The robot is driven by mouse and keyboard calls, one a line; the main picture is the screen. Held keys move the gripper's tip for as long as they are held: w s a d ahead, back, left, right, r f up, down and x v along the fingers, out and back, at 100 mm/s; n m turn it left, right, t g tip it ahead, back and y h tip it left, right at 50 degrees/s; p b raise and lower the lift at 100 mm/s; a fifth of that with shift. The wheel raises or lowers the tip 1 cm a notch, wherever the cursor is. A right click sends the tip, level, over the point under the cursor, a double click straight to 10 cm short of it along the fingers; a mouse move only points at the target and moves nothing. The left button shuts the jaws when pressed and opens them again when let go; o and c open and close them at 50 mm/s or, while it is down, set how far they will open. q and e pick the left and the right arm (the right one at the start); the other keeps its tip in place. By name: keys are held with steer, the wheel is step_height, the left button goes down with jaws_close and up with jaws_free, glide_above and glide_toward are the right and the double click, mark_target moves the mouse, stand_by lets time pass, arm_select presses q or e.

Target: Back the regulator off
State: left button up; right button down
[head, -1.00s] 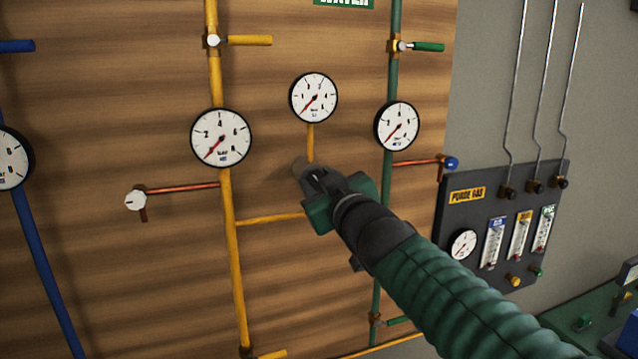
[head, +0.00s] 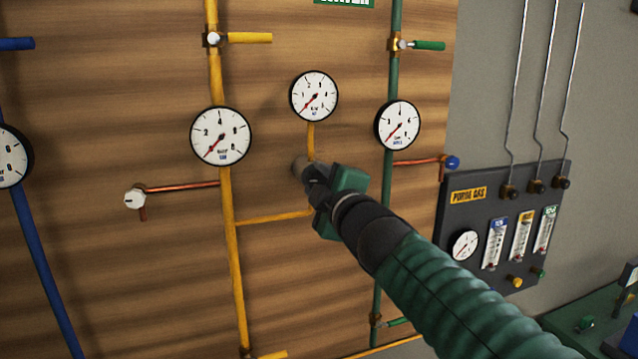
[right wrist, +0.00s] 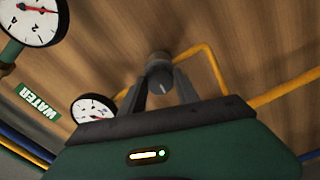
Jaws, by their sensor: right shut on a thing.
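The regulator knob (right wrist: 159,66) is a small grey cylinder with a pale mark on its face, seen in the right wrist view between my two fingers. In the head view its edge (head: 299,165) shows just past my fingertips, below the middle gauge (head: 314,96). My right gripper (head: 308,172) is shut on the knob; its fingers also show in the right wrist view (right wrist: 160,88). The middle gauge's red needle points to the lower left, near the low end. My gripper hides most of the knob in the head view. My left gripper is not in view.
Yellow gauge (head: 221,136) and green gauge (head: 397,125) flank the knob. A yellow pipe (head: 229,250) and a copper stub with a white knob (head: 135,198) are left. The purge gas panel (head: 475,215) is right, under thin metal tubes.

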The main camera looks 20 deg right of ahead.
steer(key=shift+a+f+n, duration=0.1)
steer(key=shift+f+n, duration=0.2)
steer(key=shift+n, duration=0.3)
steer(key=c, duration=1.1)
jaws_free()
steer(key=shift+c, duration=0.2)
steer(key=shift+o, duration=1.1)
steer(key=shift+r, duration=0.1)
steer(key=shift+a, duration=0.1)
steer(key=shift+r, duration=0.1)
